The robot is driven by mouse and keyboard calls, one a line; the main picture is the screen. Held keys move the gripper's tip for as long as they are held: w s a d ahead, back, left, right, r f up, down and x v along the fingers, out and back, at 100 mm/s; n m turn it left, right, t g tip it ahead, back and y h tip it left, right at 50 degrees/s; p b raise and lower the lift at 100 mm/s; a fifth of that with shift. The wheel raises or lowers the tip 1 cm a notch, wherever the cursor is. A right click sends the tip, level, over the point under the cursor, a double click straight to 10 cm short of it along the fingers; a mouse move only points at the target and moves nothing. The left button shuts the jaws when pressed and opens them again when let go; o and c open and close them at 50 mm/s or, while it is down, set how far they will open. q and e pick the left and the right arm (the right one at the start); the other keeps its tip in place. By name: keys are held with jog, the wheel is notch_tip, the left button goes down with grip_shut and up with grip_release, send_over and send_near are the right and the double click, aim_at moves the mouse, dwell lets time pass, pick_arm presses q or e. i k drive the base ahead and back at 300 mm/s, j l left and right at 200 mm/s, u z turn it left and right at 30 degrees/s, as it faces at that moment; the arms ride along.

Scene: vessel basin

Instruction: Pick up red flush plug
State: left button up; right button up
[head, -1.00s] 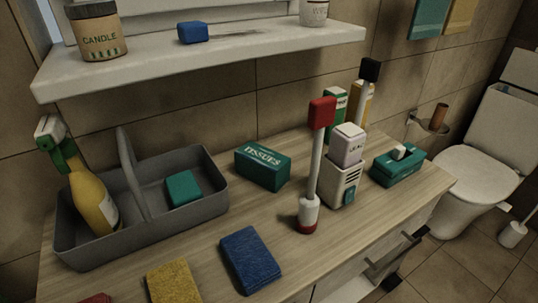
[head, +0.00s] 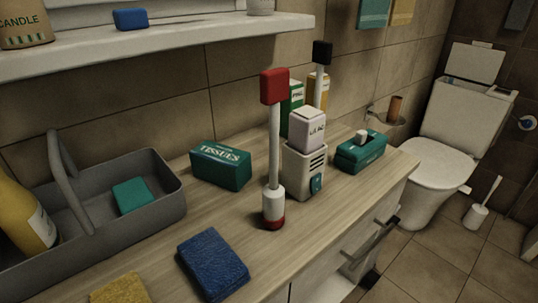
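The red thing in view is a tall upright item with a red block-shaped head (head: 274,86), a white stem and a white base with a red bottom rim (head: 273,208). It stands on the wooden counter (head: 215,222), in front of the small white box-shaped holder (head: 305,170). I cannot tell for sure whether it is the red flush plug; no other red object shows now. Neither of my grippers is in view.
A teal tissue box (head: 221,166), blue sponge (head: 212,264), yellow sponge (head: 120,290) and grey caddy (head: 165,200) share the counter. A similar black-topped item (head: 322,54) stands behind. The toilet (head: 435,165) is at right, its cistern (head: 470,108) uncovered. Floor (head: 440,250) shows at lower right.

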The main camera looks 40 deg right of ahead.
aim_at(275, 82)
jog(key=k+j, duration=0.15)
jog(key=k, duration=0.25)
jog(key=k+j+z, duration=0.1)
jog(key=k, duration=0.3)
